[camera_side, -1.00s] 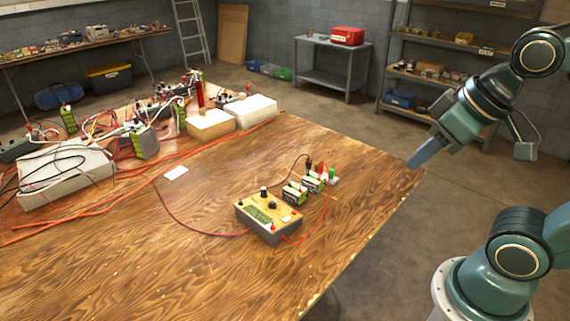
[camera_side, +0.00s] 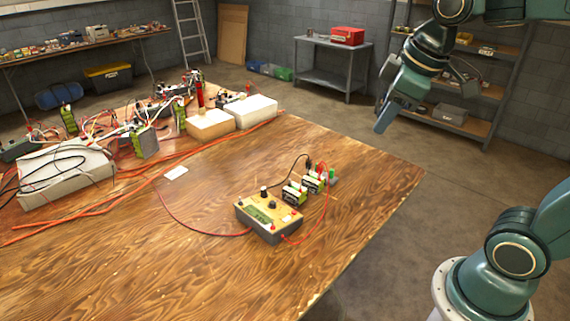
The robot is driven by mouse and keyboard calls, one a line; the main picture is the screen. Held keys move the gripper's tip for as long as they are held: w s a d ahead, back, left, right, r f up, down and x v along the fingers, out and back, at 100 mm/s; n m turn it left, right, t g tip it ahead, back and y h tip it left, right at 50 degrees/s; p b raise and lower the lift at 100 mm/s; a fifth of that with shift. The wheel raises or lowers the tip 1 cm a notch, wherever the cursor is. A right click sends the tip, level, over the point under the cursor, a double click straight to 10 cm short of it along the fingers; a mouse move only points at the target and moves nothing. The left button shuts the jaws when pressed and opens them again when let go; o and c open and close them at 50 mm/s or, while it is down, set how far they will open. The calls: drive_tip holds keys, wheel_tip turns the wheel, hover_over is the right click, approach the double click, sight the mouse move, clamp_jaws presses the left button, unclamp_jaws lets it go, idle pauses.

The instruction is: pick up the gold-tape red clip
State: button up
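Small red clips stand by two small battery blocks (camera_side: 303,189) near the right part of the wooden table. One red clip (camera_side: 320,168) is at the rear block, beside a black clip (camera_side: 309,164) and a green piece (camera_side: 332,177). They are too small to tell whether any carries gold tape. My gripper (camera_side: 386,116) hangs in the air beyond the table's right rear edge, above and to the right of the clips, pointing down and slightly left. It touches nothing. Its finger gap is not clearly visible.
A charger box (camera_side: 268,220) with knobs sits in front of the blocks, with red and black leads running from it. Cables, white boxes (camera_side: 210,125) and more clutter fill the table's left rear. The table's front right (camera_side: 310,270) is bare.

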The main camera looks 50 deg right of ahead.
drive_tip(key=w+d+n+g, duration=0.1)
drive_tip(key=w+d+n, duration=0.3)
drive_tip(key=w, duration=0.5)
drive_tip(key=n+g, duration=0.3)
drive_tip(key=n, duration=0.8)
hover_over(321, 164)
wheel_tip(321, 164, down, 19)
drive_tip(key=shift+d, duration=0.2)
drive_tip(key=shift+f, duration=0.1)
drive_tip(key=shift+f, duration=4.2)
drive_tip(key=shift+a+f, duration=0.15)
drive_tip(key=shift+f, duration=1.15)
drive_tip(key=shift+a+f, duration=0.1)
drive_tip(key=shift+f, duration=1.2)
